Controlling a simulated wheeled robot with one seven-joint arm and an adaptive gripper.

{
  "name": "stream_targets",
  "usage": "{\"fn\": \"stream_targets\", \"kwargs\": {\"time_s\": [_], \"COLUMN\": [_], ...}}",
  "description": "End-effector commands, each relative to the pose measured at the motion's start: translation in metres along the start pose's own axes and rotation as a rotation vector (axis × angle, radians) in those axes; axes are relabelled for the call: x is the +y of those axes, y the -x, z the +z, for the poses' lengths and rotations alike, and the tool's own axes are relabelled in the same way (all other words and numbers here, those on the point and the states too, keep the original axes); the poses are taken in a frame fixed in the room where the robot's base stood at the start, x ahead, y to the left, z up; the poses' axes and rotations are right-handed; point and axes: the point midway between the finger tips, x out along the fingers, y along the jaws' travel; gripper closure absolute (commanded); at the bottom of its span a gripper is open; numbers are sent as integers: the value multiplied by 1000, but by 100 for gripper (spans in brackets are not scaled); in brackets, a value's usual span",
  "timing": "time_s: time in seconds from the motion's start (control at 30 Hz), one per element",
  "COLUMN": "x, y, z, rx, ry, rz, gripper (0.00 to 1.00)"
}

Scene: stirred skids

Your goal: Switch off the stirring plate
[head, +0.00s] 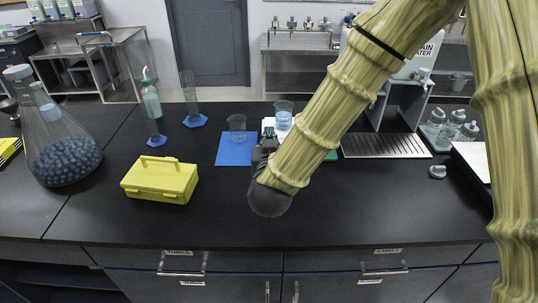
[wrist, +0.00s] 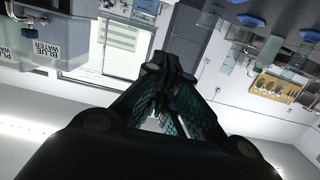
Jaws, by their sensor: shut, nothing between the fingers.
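A small white device (head: 267,123), which looks like the stirring plate, shows behind my gripper in the head view, with a beaker of pale blue liquid (head: 284,119) at its right. My gripper and arm hide most of it, and its switch cannot be made out. My gripper (head: 268,136) is dark and shut with nothing held, in front of the device and overlapping it in the picture. Whether it touches cannot be told. In the wrist view the closed fingers (wrist: 168,68) point at the far room, and the plate is not identifiable there.
A blue mat (head: 229,156) with another beaker (head: 237,128) lies left of the gripper. A yellow box (head: 160,180), a wash bottle (head: 151,100) and a large flask (head: 60,150) stand further left. A drain grate (head: 386,145) lies right.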

Motion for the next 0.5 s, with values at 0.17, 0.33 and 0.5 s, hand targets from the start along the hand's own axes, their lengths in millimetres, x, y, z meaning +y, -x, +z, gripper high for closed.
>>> {"fn": "stream_targets", "kwargs": {"time_s": [0.17, 0.33, 0.5], "x": [0, 0, 0], "y": [-4, -5, -4], "z": [31, 36, 35], "rx": [0, 0, 0], "ry": [0, 0, 0], "rz": [0, 0, 0], "gripper": [100, 100, 100]}}
